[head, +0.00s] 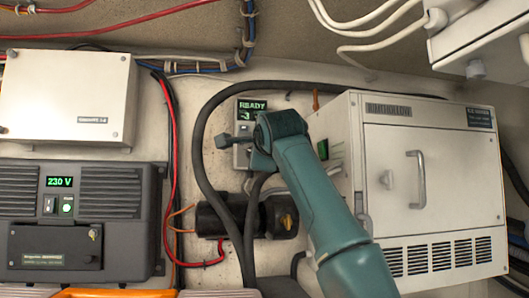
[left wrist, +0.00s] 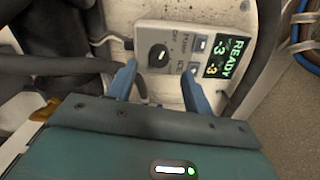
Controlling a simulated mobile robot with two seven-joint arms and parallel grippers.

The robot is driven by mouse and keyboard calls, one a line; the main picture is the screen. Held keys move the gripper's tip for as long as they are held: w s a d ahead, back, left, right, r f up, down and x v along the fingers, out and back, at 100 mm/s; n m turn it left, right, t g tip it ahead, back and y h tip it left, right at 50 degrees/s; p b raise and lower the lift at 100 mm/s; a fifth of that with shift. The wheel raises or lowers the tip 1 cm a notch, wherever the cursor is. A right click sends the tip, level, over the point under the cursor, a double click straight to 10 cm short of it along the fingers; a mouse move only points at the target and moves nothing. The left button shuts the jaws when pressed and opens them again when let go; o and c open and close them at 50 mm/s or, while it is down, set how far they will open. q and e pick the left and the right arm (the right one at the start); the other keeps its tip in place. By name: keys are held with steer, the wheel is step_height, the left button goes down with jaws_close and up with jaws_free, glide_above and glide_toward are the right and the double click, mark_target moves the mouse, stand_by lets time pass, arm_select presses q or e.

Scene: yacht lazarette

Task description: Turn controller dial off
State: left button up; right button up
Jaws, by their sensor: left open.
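The controller is a small pale panel with a lit green display (head: 252,108) reading READY and -3; it is partly hidden by my arm in the head view. In the left wrist view the controller (left wrist: 180,40) shows whole labels only in part, with two pale buttons beside a black round dial (left wrist: 158,56). The dial carries a pale mark. My left gripper (head: 243,150) is at the controller's lower part. In the left wrist view its blue fingers (left wrist: 159,72) are open, one toward each side of the dial; I cannot tell whether they touch it. My right gripper is out of view.
A white cabinet (head: 440,215) with a handle stands right of the controller. A dark inverter unit (head: 80,262) reading 230 V and a white box (head: 65,95) are at left. Black hoses (head: 205,150) loop around the controller, and a black pump-like cylinder (head: 215,217) sits below.

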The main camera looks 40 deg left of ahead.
arm_select(q)
steer(key=b+v, duration=0.3)
steer(key=v, duration=0.6)
steer(key=shift+d, duration=0.15)
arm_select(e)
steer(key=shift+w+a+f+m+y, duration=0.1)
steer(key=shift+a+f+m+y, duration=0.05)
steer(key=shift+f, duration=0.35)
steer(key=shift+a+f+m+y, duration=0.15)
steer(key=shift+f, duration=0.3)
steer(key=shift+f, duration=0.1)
